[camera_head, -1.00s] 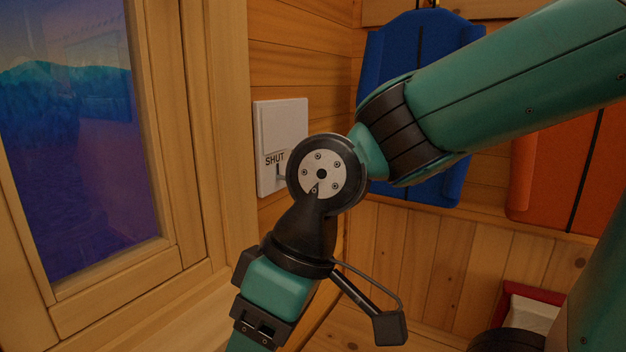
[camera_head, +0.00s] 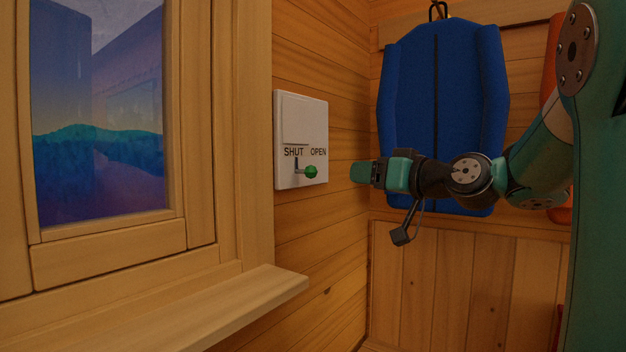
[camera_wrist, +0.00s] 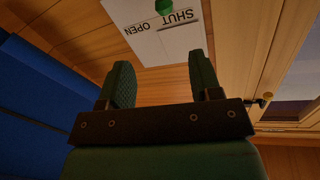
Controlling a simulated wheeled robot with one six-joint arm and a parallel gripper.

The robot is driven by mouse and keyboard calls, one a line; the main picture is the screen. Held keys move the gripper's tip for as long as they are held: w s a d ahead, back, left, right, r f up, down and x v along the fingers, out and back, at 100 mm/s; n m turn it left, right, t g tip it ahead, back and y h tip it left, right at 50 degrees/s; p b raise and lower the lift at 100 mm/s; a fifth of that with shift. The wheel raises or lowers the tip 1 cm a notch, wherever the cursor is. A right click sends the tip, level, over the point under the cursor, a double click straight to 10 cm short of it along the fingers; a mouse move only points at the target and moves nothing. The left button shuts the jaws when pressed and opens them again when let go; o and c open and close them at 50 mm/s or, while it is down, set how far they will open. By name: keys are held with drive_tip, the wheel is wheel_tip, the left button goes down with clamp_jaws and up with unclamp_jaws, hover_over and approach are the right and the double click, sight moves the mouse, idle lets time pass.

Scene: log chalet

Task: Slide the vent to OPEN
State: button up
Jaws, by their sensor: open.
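The vent (camera_head: 302,120) is a white plate on the log wall, marked SHUT on the left and OPEN on the right. Its green knob (camera_head: 311,171) sticks out below the labels, on a dark stem under SHUT. In the wrist view the vent plate (camera_wrist: 160,45) appears upside down beyond the fingers, and the green knob (camera_wrist: 163,6) is by SHUT, cut by the top edge. My gripper (camera_head: 360,172) is to the right of the knob, apart from it, pointing left. In the wrist view my gripper (camera_wrist: 163,78) has its two fingers apart with nothing between them.
A window (camera_head: 98,130) with a wooden sill (camera_head: 240,305) is left of the vent. A blue padded vest-like item (camera_head: 440,90) hangs behind my arm, with an orange one (camera_head: 553,60) further right. The wall below the vent is clear.

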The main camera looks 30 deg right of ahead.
sight(316, 172)
drive_tip(key=w+a, duration=0.1)
drive_tip(key=w, duration=0.4)
drive_tip(key=w+a+p, duration=0.1)
drive_tip(key=w, duration=0.4)
drive_tip(key=w+a+p, duration=0.1)
drive_tip(key=w, duration=0.5)
drive_tip(key=shift+a, duration=0.15)
drive_tip(key=shift+s, duration=0.1)
